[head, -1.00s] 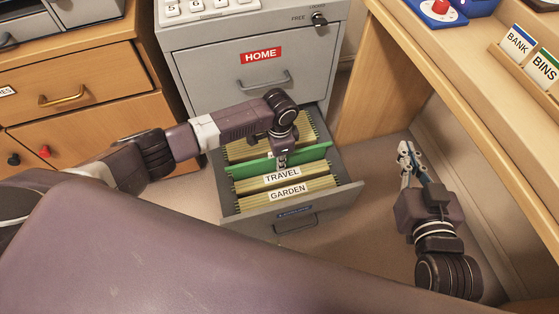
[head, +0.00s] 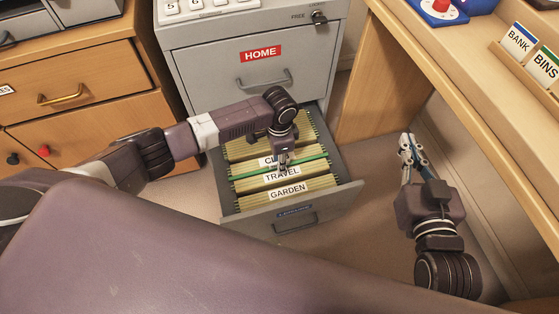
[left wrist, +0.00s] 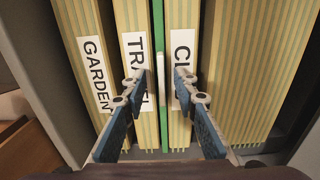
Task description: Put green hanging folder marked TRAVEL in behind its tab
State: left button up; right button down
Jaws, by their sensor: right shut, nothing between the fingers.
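The green hanging folder (head: 306,159) sits low in the open drawer, behind the TRAVEL tab (head: 274,176) and in front of a tab starting with CL (head: 268,161). In the left wrist view the green folder (left wrist: 157,35) is a thin upright strip between the TRAVEL tab (left wrist: 133,60) and the CL tab (left wrist: 182,65). A pale strip (left wrist: 161,80) stands along its edge. My left gripper (left wrist: 158,90) is open, with one finger on each side of the folder and apart from it. My right gripper (head: 408,140) is shut and empty, right of the drawer.
The GARDEN tab (head: 288,188) is nearest the drawer front (head: 335,204). The grey cabinet's HOME drawer (head: 225,65) is closed above. A wooden desk (head: 470,85) stands at the right, with BANK (head: 519,40) and BINS (head: 545,66) cards on it.

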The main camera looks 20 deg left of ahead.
pick_arm(q)
notch_tip(320, 180, up, 12)
jog(key=shift+f, duration=0.25)
jog(key=shift+w, duration=0.1)
